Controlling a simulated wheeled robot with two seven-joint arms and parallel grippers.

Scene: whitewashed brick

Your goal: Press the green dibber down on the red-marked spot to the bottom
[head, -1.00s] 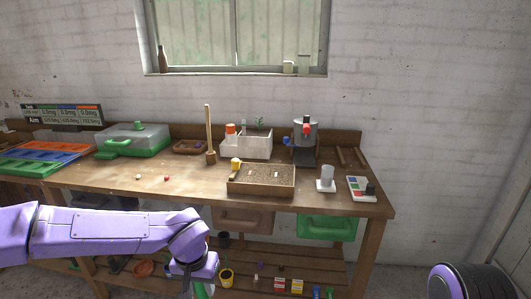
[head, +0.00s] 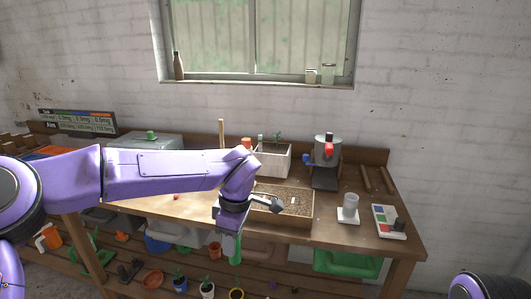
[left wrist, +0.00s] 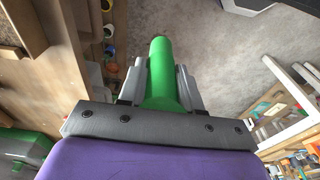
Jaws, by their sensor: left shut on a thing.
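My left gripper (head: 232,214) is shut on the green dibber (head: 235,248), which hangs below it in front of the bench edge. In the left wrist view the dibber (left wrist: 160,72) sits between the two grey fingers of the gripper (left wrist: 160,85). The wooden soil tray (head: 284,221) stands on the bench just right of and behind the gripper, partly hidden by my arm. A small pale marker shows on its soil; I cannot make out a red spot clearly. The dibber is apart from the soil. My right gripper is out of view.
A grey pot device (head: 327,151) and a white planter (head: 274,160) stand behind. A green bin (head: 345,262) hangs below the bench top.

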